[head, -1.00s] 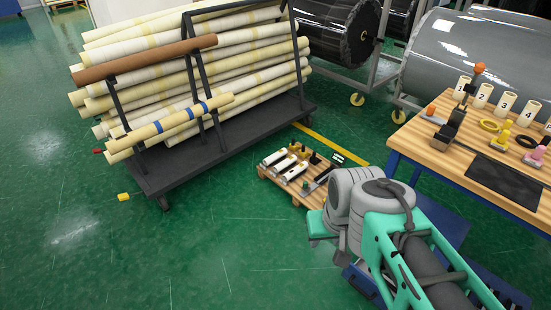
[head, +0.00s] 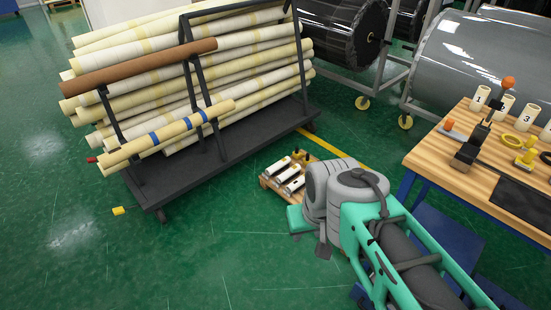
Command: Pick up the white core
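Several short white or cream cores are in the head view, and I cannot tell which one is the white core. Short white rolls with dark ends (head: 284,169) lie on a low wooden pallet (head: 267,186) on the floor, just beyond my arm. Pale numbered cores stand upright on the wooden table at right, among them core 1 (head: 480,98) and core 3 (head: 527,118). My arm hides the right part of the pallet. My gripper's fingers cannot be made out, so its opening and contents do not show.
A dark rack cart (head: 240,135) with long cream rolls and a brown roll (head: 140,67) stands at left. The wooden table (head: 440,160) is at right, large wrapped rolls (head: 480,55) behind. A yellow block (head: 118,211) lies on the floor. The green floor at front left is clear.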

